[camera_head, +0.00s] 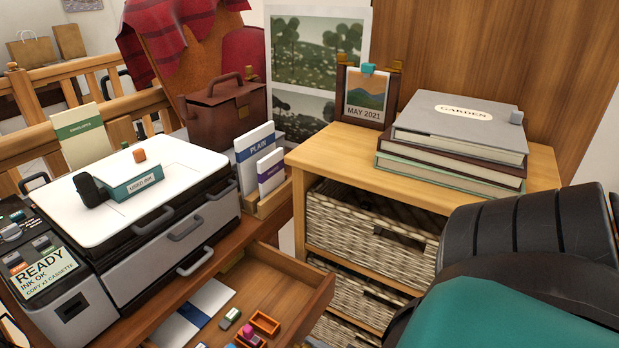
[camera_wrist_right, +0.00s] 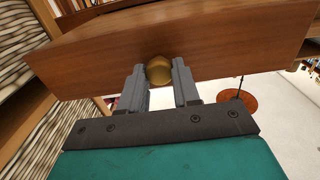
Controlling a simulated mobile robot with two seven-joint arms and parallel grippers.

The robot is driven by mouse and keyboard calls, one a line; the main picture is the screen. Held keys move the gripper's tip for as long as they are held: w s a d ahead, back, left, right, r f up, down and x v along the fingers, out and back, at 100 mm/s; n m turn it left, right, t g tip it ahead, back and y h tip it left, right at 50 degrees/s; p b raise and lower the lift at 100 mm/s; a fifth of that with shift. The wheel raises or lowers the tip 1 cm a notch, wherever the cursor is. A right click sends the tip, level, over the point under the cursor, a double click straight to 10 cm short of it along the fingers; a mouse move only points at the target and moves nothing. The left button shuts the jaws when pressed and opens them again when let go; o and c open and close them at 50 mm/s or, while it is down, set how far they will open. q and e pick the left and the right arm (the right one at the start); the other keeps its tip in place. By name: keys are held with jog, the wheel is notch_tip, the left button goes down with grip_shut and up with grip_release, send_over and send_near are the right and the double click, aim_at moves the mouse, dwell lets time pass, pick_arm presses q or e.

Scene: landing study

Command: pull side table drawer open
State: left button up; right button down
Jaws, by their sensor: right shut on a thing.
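The side table (camera_head: 262,222) is brown wood, and its drawer (camera_head: 262,282) is pulled part way out in the head view. The drawer holds papers, a blue-striped envelope and small coloured items. In the right wrist view the drawer's front (camera_wrist_right: 235,45) fills the upper part, with a round brass knob (camera_wrist_right: 159,69) at its lower middle. My right gripper (camera_wrist_right: 160,84) is shut on this knob, one grey finger on each side. In the head view my right arm's dark and teal parts fill the lower right, and its fingers are hidden. My left gripper is out of view.
A printer (camera_head: 150,215) stands on the side table. To the right, a light wood shelf unit (camera_head: 350,150) with woven baskets (camera_head: 365,215) stands close to the drawer. Stacked books (camera_head: 455,130) and a calendar frame (camera_head: 367,95) sit on it.

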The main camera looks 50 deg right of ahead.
jog(key=c, duration=0.8)
grip_release()
jog(key=shift+c, duration=0.2)
jog(key=s+d, duration=0.1)
jog(key=s, duration=1.2)
jog(key=shift+w, duration=0.1)
